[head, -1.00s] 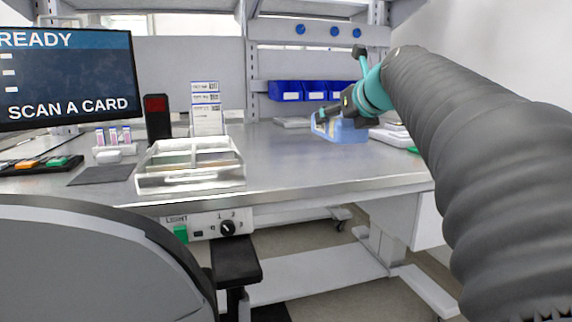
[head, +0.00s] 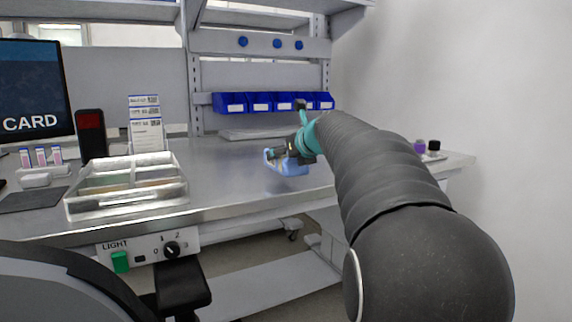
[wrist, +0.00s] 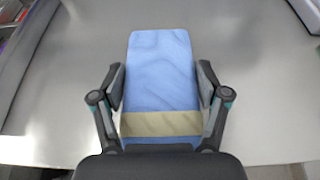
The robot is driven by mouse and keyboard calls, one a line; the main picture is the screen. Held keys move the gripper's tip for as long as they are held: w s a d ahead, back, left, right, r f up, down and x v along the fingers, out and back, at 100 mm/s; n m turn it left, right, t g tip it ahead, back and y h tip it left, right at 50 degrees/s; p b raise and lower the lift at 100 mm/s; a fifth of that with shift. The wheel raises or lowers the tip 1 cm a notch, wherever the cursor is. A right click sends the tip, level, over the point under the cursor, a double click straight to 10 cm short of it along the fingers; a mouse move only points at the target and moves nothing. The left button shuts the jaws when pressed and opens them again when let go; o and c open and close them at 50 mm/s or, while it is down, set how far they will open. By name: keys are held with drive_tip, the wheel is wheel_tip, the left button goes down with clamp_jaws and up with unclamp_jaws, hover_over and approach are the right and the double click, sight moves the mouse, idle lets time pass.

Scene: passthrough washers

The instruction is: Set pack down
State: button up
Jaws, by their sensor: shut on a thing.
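The pack (wrist: 160,75) is light blue with a tan band across its near end. In the wrist view it lies between the two fingers of my gripper (wrist: 160,92), with a finger pad against each side. In the head view the pack (head: 290,168) shows as a small blue shape at the end of my arm, over the right part of the steel bench (head: 225,165). My gripper (head: 290,152) is shut on it and partly covers it. I cannot tell whether the pack touches the bench top.
A clear divided tray (head: 125,207) stands at the bench's front left. Blue bins (head: 260,103) hang along the back, above a flat grey item (head: 265,133). Small purple and black jars (head: 420,146) stand at the right. Bench top around the pack is clear.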

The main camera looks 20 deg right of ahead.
drive_tip(key=shift+f, duration=1.4)
drive_tip(key=shift+f, duration=0.1)
drive_tip(key=o, duration=1.4)
drive_tip(key=shift+s+r, duration=0.15)
drive_tip(key=shift+r, duration=0.05)
drive_tip(key=v, duration=1.1)
drive_tip(key=shift+s, duration=0.35)
